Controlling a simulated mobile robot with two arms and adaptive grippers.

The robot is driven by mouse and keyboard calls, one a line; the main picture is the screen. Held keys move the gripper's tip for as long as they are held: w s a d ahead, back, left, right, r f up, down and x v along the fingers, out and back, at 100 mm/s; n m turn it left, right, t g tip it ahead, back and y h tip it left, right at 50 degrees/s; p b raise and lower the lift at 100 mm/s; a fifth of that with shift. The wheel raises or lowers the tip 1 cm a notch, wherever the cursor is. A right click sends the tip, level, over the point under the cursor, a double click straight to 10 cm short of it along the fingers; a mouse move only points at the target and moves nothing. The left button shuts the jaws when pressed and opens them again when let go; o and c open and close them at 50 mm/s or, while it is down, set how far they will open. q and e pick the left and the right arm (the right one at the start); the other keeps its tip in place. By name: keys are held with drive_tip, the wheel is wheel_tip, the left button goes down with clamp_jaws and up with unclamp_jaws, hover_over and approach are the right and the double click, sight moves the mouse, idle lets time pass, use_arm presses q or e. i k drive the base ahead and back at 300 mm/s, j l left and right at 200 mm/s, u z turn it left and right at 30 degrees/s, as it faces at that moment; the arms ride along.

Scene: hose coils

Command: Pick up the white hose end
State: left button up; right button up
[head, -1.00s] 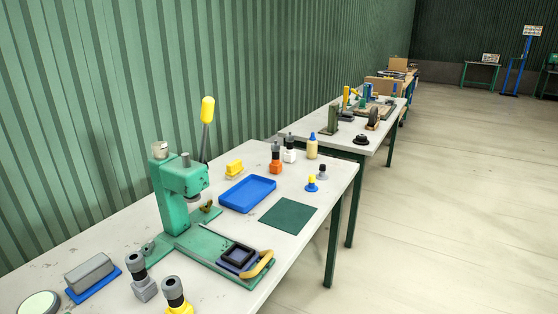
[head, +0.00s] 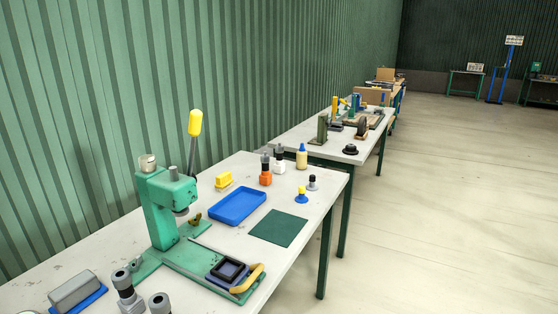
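A small white piece with a dark top (head: 279,161) stands upright on the near workbench, toward its far end. It is the only white-bodied fitting I can make out, but I cannot tell for sure that it is the white hose end. No hose shows attached to it. An orange piece with a dark top (head: 266,172) stands just left of it, and a cream bottle with a blue cap (head: 302,157) stands to its right. Neither of my grippers is in view.
The near workbench (head: 315,220) holds a green press (head: 158,212), a blue tray (head: 237,206), a dark green mat (head: 278,228) and several small fittings. A second bench (head: 295,133) stands beyond. The floor to the right (head: 450,210) is clear.

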sight(279, 166)
drive_tip(key=i+l+u, duration=0.15)
drive_tip(key=u, duration=0.4)
drive_tip(key=i+l+u, duration=0.15)
drive_tip(key=l, duration=0.2)
drive_tip(key=i+l+u, duration=0.15)
drive_tip(key=l, duration=0.25)
drive_tip(key=i+l+u, duration=0.1)
drive_tip(key=l, duration=0.3)
drive_tip(key=i+l+u, duration=0.15)
drive_tip(key=l, duration=0.25)
drive_tip(key=i+l+u, duration=0.15)
drive_tip(key=l, duration=0.3)
drive_tip(key=i, duration=0.05)
